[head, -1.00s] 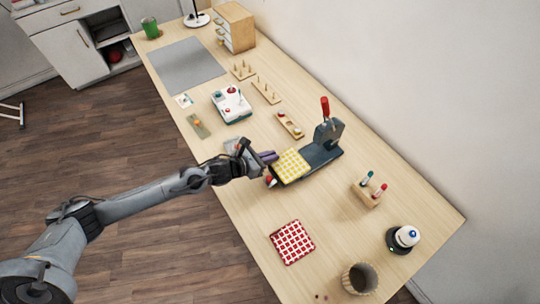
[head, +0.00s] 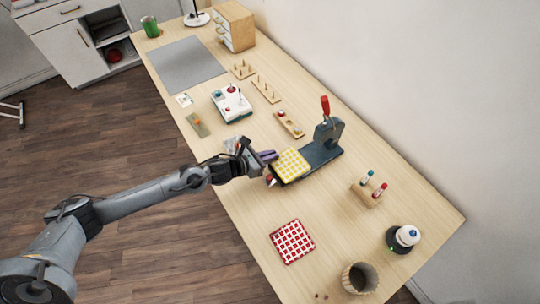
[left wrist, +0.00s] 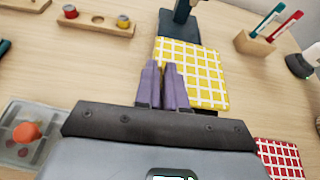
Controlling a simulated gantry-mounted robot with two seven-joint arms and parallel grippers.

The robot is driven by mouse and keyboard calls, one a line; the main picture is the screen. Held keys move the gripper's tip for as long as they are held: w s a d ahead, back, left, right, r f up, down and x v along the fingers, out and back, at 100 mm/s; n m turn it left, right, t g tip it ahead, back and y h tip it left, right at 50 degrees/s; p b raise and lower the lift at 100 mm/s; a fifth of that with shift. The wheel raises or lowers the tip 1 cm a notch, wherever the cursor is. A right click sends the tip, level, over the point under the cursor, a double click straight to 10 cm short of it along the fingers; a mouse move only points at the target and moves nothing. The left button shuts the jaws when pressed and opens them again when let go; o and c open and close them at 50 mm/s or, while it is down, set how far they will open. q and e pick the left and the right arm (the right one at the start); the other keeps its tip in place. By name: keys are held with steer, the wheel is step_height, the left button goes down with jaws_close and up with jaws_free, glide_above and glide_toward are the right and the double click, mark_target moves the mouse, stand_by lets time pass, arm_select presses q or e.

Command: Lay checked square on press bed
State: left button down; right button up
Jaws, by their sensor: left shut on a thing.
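A yellow-and-white checked square (head: 291,165) lies flat over the near part of the dark press bed (head: 322,153). It also shows in the left wrist view (left wrist: 200,65), with the bare bed (left wrist: 178,25) beyond it. My left gripper (head: 270,156) is at the square's left edge, its purple fingers (left wrist: 165,85) shut on that edge. Whether the square's underside rests fully on the bed is hidden. A red-and-white checked square (head: 293,241) lies flat on the table, apart from the press. My right gripper is not in view.
The press's upright with red handle (head: 325,108) rises behind the bed. A wooden holder with two pens (head: 369,190), a white-and-black device (head: 404,238) and a cup (head: 360,278) stand to the right. A spool tray (head: 289,125) is behind. Table around the red square is clear.

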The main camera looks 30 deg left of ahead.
arm_select(q)
steer(key=shift+f+b, duration=0.4)
steer(key=shift+b, duration=0.1)
stand_by(1.6)
stand_by(0.3)
steer(key=c, duration=1.1)
jaws_free()
steer(key=shift+c, duration=0.2)
steer(key=p+v, duration=0.1)
steer(key=v, duration=1)
steer(key=shift+w, duration=0.1)
